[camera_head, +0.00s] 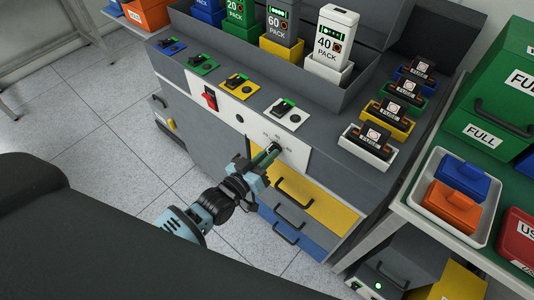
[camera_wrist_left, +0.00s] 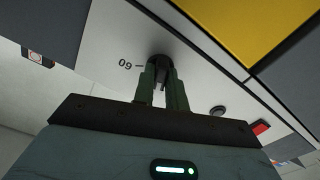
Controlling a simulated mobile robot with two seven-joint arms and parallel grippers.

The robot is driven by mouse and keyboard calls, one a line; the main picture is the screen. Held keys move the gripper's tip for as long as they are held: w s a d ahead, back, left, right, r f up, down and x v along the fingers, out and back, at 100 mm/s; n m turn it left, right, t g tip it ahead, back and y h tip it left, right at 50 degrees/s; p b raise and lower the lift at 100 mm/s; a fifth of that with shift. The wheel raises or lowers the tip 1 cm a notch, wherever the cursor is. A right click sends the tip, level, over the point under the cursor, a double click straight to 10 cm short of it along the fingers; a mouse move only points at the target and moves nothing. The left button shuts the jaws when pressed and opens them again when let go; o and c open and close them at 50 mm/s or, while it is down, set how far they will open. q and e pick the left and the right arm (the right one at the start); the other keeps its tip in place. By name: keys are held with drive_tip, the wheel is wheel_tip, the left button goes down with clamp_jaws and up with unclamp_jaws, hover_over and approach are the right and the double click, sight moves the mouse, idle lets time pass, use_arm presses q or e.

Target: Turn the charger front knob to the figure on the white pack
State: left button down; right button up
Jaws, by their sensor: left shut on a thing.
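The white pack (camera_head: 338,32), marked 40, stands upright in a white holder at the back of the charger (camera_head: 210,135). The black front knob (camera_head: 276,148) is on the white front panel (camera_head: 293,158), with small figures around it that are too small to read in the head view. My left gripper (camera_head: 266,157) is shut on the knob. In the left wrist view, the gripper's fingers (camera_wrist_left: 160,88) stand on both sides of the knob (camera_wrist_left: 159,66). A figure 60 appears upside down beside it. The knob's exact pointing is hard to tell. My right gripper is not in view.
A red switch (camera_head: 209,97) sits on the panel left of the knob. Grey 60 (camera_head: 283,24) and green 20 packs stand beside the white pack. A shelf with a white tray (camera_head: 418,204) is at right.

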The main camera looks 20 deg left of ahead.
use_arm(q)
drive_tip(key=shift+m+p, duration=0.35)
drive_tip(key=shift+m, duration=1.55)
drive_tip(key=c, duration=1.4)
unclamp_jaws()
drive_tip(key=shift+c, duration=0.2)
drive_tip(key=v, duration=0.8)
